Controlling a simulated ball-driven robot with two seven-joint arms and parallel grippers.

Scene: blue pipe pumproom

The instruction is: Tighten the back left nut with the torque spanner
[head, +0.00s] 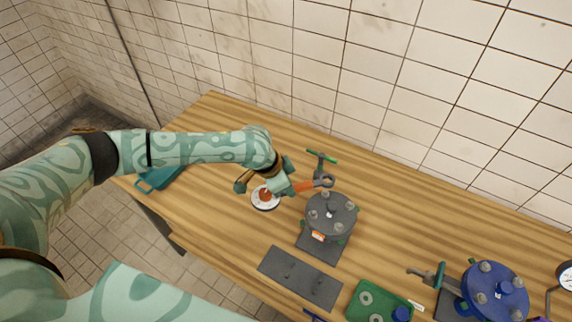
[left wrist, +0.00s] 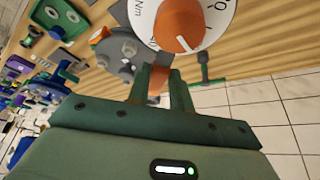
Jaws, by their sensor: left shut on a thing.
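The torque spanner has an orange handle (head: 303,187), a grey ring head (head: 325,181) and a white dial (head: 265,200) with an orange knob (left wrist: 178,26). My left gripper (head: 289,184) is shut on the handle, which shows between its fingers in the left wrist view (left wrist: 156,90). The grey pump (head: 331,213) has several nuts on its round cover. The back left nut (head: 325,195) stands at the cover's far edge. The ring head is just behind and above it; I cannot tell whether they touch. My right gripper is in neither view.
A green-handled valve (head: 321,157) stands behind the grey pump. A dark plate with pegs (head: 300,278), a green tray (head: 366,316) and a blue pump (head: 497,289) are nearer and right. A teal tray (head: 158,179) lies at the left table edge. The wooden table's back left is clear.

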